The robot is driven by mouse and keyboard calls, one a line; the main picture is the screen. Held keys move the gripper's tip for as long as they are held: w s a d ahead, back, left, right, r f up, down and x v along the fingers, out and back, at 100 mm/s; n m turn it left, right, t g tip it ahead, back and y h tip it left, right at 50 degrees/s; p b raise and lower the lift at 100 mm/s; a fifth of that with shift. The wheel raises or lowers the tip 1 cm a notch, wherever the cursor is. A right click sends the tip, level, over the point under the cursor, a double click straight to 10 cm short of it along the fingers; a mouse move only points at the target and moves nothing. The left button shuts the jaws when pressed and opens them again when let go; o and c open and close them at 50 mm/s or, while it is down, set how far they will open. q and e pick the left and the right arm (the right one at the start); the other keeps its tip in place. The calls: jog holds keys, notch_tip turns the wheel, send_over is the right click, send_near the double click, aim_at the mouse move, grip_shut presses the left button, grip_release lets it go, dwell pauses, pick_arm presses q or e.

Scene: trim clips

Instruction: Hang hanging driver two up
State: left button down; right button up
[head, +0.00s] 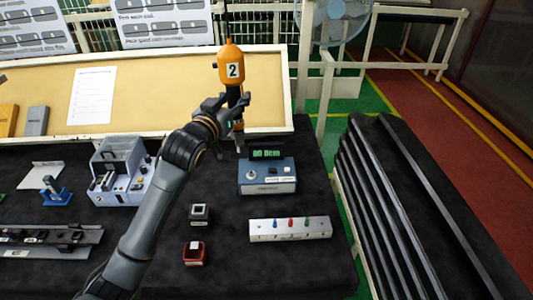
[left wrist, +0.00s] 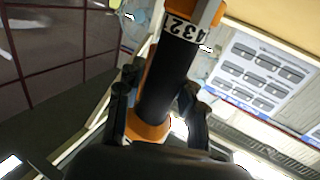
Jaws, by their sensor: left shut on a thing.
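Driver two (head: 231,62) is an orange tool with a black grip and a white label reading 2. It is upright in the head view, with a dark cord (head: 225,18) running up from its top. My left gripper (head: 237,101) is shut around its black grip, below the label. In the left wrist view the black grip (left wrist: 171,78) lies between the two fingers (left wrist: 162,108), with orange parts above and below and a digit label near the top. The driver's lower end is partly hidden by my gripper. My right gripper is in neither view.
Below the driver, a black-covered table holds a blue box with a green display (head: 267,176), a grey-blue machine (head: 118,170) and a white strip with coloured pegs (head: 290,228). A tan board (head: 160,85) stands behind. A black ribbed rack (head: 420,215) stands right.

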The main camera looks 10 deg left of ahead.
aim_at(233, 95)
pick_arm(q)
jog(key=s, duration=0.3)
jog(key=shift+s, duration=0.15)
jog(key=shift+s+r, duration=0.15)
jog(key=shift+r, duration=0.85)
jog(key=c, duration=0.8)
grip_release()
jog(key=shift+o, duration=0.8)
jog(key=shift+f, duration=0.1)
jog(key=o, duration=0.6)
jog(key=shift+o, duration=0.2)
